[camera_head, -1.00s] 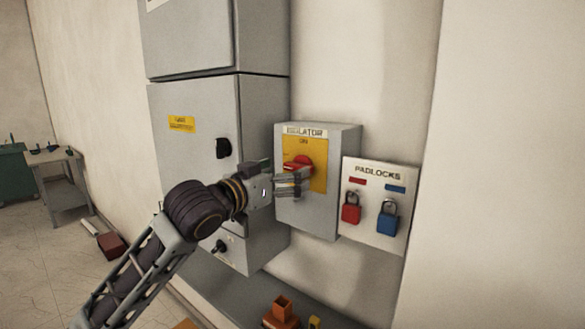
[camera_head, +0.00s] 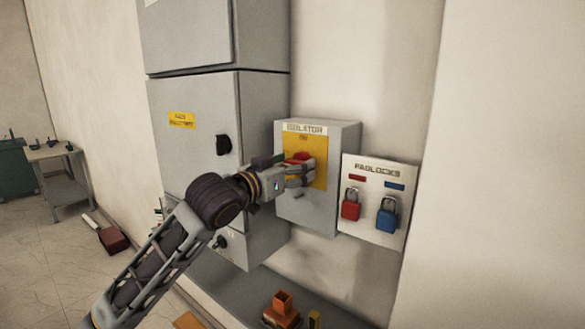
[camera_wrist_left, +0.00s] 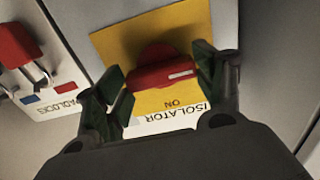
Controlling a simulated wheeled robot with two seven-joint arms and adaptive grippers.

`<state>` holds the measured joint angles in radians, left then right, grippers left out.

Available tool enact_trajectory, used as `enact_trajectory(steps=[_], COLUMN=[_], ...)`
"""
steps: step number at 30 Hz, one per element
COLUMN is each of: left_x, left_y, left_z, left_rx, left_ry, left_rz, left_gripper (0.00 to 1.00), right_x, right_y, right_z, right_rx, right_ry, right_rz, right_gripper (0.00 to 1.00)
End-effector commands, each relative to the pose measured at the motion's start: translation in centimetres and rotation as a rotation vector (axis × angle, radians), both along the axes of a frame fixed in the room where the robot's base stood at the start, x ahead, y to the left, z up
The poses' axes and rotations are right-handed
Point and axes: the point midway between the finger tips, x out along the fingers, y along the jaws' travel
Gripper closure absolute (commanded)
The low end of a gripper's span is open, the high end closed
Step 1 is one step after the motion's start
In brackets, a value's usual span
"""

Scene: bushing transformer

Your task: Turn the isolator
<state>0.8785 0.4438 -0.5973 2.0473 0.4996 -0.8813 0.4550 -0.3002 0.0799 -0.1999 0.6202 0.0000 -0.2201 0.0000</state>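The isolator is a grey wall box (camera_head: 313,212) with a yellow plate and a red rotary handle (camera_head: 300,157). In the left wrist view the red handle (camera_wrist_left: 158,76) lies across the picture on the yellow plate (camera_wrist_left: 112,45). My left gripper (camera_head: 297,170) is at the front of the isolator, partly covering the handle. In the left wrist view its fingers (camera_wrist_left: 163,82) are spread wide, one at each end of the handle. I cannot tell whether they touch it. My right gripper is not in view.
A padlock board (camera_head: 372,177) with a red padlock (camera_head: 350,206) and a blue padlock (camera_head: 387,218) hangs right of the isolator. A tall grey cabinet (camera_head: 185,150) with a black knob (camera_head: 223,145) stands to the left. Orange items (camera_head: 282,310) are on the ledge below.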

Motion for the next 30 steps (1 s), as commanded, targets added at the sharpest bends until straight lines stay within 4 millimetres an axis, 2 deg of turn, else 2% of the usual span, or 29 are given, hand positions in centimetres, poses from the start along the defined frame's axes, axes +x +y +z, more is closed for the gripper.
enact_trajectory(steps=[1, 4, 17, 30], left_x=[0.0, 0.0, 0.0, 0.0], left_y=[0.0, 0.0, 0.0, 0.0], left_z=[0.0, 0.0, 0.1, 0.2], left_rx=[0.000, 0.000, 0.057, 0.314], left_ry=[0.000, 0.000, -0.041, -0.226], left_rz=[0.000, 0.000, -0.001, 0.000], left_gripper=[0.44, 0.54, 0.54, 0.54], right_x=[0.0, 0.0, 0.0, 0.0], right_y=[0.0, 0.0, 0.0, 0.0], right_z=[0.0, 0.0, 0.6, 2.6], right_rx=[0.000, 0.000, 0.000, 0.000], right_ry=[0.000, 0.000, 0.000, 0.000], right_rz=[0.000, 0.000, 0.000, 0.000], right_gripper=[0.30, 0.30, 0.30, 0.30])
